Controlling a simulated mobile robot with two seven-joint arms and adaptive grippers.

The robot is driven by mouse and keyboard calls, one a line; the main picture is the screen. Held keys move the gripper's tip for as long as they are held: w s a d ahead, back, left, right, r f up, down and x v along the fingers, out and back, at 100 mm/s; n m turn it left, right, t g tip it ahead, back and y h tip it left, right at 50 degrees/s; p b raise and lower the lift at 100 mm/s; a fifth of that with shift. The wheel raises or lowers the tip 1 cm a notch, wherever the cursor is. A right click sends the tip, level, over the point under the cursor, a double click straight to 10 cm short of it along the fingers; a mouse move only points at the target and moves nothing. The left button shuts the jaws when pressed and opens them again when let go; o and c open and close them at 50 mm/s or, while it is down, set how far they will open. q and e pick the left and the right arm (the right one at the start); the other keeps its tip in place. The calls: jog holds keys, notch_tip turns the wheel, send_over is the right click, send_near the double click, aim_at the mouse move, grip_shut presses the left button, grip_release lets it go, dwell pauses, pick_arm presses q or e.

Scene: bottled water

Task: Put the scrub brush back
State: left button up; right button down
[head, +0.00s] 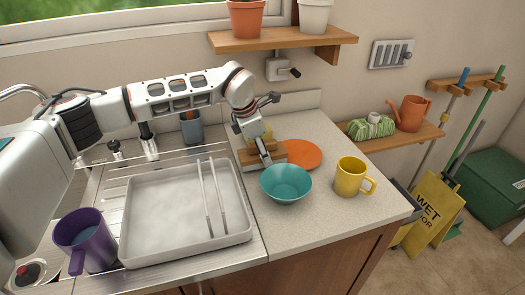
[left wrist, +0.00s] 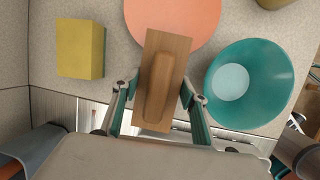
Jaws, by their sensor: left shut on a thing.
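The scrub brush (left wrist: 165,85) is a brown wooden block with a raised wooden grip. In the left wrist view it lies between the two fingers of my left gripper (left wrist: 158,97), which is shut on it. In the head view the brush (head: 299,152) shows partly behind my left gripper (head: 265,158), over the counter behind the teal bowl. Its far end overlaps the orange plate in the left wrist view. Its bristles are hidden, and I cannot tell whether it touches the counter. My right gripper is not in view.
A teal bowl (head: 286,184) and orange plate (head: 305,151) are close to the brush. A yellow sponge (left wrist: 80,49) lies left of it. A yellow mug (head: 351,177) stands to the right. A blue-grey cup (head: 191,132) stands behind the white tray (head: 137,249). A purple mug (head: 88,240) stands front left.

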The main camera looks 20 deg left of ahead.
pick_arm(q)
jog(key=shift+f, duration=0.15)
jog(key=o, duration=1.4)
jog(key=shift+o, duration=0.2)
jog(key=b+v, duration=0.1)
jog(key=v, duration=1.1)
